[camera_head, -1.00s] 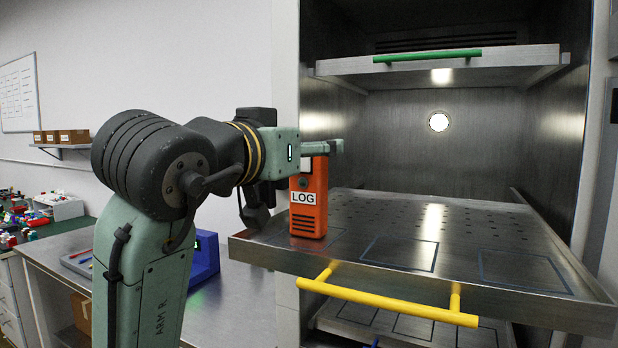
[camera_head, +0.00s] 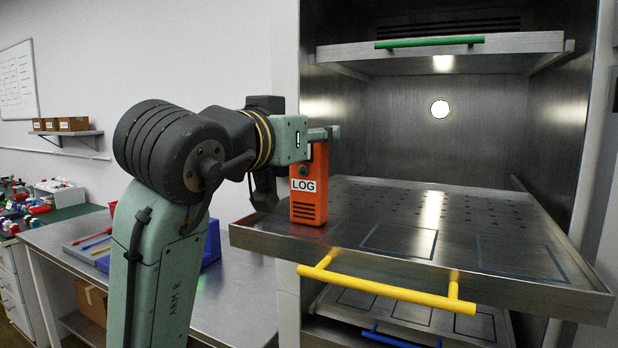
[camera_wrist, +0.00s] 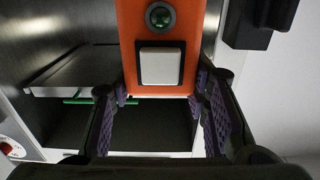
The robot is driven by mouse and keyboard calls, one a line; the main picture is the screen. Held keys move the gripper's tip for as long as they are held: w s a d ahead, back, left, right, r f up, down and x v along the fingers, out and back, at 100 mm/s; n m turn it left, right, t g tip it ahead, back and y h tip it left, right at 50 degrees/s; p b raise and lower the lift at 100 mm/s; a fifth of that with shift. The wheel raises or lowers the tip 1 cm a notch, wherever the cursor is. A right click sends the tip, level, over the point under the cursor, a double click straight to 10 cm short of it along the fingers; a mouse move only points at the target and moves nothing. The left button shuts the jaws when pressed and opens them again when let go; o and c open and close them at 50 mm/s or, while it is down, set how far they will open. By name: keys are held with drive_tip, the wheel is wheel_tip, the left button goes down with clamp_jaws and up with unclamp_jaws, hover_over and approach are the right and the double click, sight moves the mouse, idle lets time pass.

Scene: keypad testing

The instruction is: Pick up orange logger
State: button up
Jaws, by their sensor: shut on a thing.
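The orange logger (camera_head: 309,190), a tall box with a white LOG label, is upright at the front left of the pulled-out middle tray (camera_head: 262,240) in the head view. I cannot tell whether its base touches the tray or is just above it; a reddish reflection shows below it. My gripper (camera_head: 322,133) is at its top end, shut on it. In the wrist view the logger (camera_wrist: 160,50) shows a white square and a round green-centred button, with the purple-padded fingers of my gripper (camera_wrist: 158,100) on both sides of its end.
The tray has a yellow handle (camera_head: 385,285) and dark outlined squares right of the logger. A shelf with a green handle (camera_head: 430,42) is above, and a lower one with a blue handle (camera_head: 400,340) below. A metal bench (camera_head: 235,300) stands left.

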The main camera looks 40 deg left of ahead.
clamp_jaws()
drive_tip(key=shift+r, duration=0.1)
